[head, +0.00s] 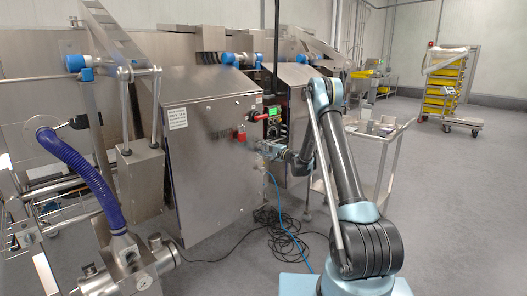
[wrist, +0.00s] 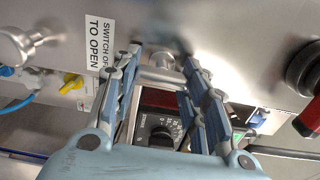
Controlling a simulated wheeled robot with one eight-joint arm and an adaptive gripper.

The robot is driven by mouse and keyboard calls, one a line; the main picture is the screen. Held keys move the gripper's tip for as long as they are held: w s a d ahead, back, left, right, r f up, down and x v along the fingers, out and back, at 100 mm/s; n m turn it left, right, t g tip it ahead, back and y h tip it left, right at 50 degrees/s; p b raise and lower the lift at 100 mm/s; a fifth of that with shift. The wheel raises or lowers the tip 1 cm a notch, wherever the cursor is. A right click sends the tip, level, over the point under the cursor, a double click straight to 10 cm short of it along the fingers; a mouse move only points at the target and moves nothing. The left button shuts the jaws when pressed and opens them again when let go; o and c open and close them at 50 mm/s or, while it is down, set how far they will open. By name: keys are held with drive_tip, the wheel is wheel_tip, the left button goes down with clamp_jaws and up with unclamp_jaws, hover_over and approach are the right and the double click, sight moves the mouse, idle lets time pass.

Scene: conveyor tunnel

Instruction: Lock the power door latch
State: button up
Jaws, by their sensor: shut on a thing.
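The steel power cabinet door (head: 205,145) is upright in the head view and looks closed. The fingers partly hide the knob. A "SWITCH OFF TO OPEN" label (wrist: 97,45) is left of the fingers. The red and black rotary handle (wrist: 306,85) is at the right edge of the wrist view; the red handle also shows in the head view (head: 259,116).
Another silver knob (wrist: 22,45) and a yellow switch (wrist: 72,82) lie left in the wrist view. A black dial (wrist: 160,136) shows between the fingers. Cables (head: 275,228) lie on the floor below the cabinet. A metal cart (head: 388,150) stands right of my arm.

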drive_tip(key=shift+f, duration=0.1)
drive_tip(key=o, duration=1.1)
drive_tip(key=shift+f, duration=0.1)
drive_tip(key=v, duration=1.2)
